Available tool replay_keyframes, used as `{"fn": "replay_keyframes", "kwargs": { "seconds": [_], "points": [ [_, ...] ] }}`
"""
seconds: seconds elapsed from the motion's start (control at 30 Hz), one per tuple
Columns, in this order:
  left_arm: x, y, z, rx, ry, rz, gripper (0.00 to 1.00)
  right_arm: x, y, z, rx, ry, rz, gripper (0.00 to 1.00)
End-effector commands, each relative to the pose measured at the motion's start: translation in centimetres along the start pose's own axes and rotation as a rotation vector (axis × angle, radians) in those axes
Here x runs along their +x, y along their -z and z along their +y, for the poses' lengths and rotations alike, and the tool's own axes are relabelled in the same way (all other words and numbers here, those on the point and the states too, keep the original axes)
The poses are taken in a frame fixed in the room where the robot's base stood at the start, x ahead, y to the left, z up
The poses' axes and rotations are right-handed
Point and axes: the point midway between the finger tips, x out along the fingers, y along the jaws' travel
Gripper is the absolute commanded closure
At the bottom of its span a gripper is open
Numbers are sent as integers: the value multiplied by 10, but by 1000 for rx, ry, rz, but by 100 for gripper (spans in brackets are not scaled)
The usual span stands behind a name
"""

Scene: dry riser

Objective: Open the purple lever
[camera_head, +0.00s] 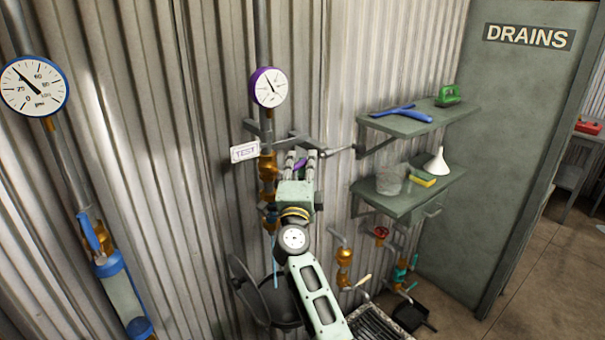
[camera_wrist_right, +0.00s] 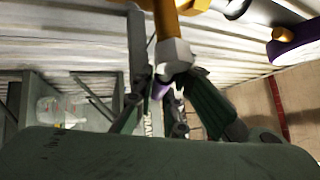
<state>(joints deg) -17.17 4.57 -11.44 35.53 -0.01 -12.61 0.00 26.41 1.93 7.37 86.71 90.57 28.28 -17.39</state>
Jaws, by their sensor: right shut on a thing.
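The purple lever (camera_head: 299,165) shows as a small purple piece between the fingers of my right gripper (camera_head: 300,158), beside the brass valve on the vertical pipe. Most of the lever is hidden by the gripper. In the right wrist view the purple lever (camera_wrist_right: 160,91) lies between the dark fingers of my right gripper (camera_wrist_right: 163,95), which are shut on it. The purple-rimmed gauge (camera_head: 268,87) is above on the same pipe; its rim also shows in the right wrist view (camera_wrist_right: 296,42). My left gripper is not in view.
A TEST tag (camera_head: 245,151) hangs left of the pipe. Two shelves (camera_head: 470,113) on the right hold a blue squeegee (camera_head: 402,113), a funnel (camera_head: 436,162) and other items. A dark bucket (camera_head: 280,312) is below. A blue-rimmed gauge (camera_head: 33,87) is at far left.

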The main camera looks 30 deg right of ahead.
Motion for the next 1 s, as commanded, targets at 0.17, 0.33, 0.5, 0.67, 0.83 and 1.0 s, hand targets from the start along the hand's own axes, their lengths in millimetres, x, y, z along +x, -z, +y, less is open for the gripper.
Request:
{"fn": "replay_keyframes", "kwargs": {
  "seconds": [0.17,0.33,0.5,0.67,0.83,1.0],
  "points": [
    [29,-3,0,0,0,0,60,-1,-3,-6,-118,122,-34,100],
    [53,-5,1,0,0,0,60,-2,-6,-15,-230,235,-66,100],
    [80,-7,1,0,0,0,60,-4,-10,-24,-343,348,-96,100],
    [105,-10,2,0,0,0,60,-6,-15,-32,-442,446,-124,100],
    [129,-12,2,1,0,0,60,-9,-20,-38,-531,535,-149,100],
    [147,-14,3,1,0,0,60,-11,-24,-44,-598,600,-169,100]
  ]
}}
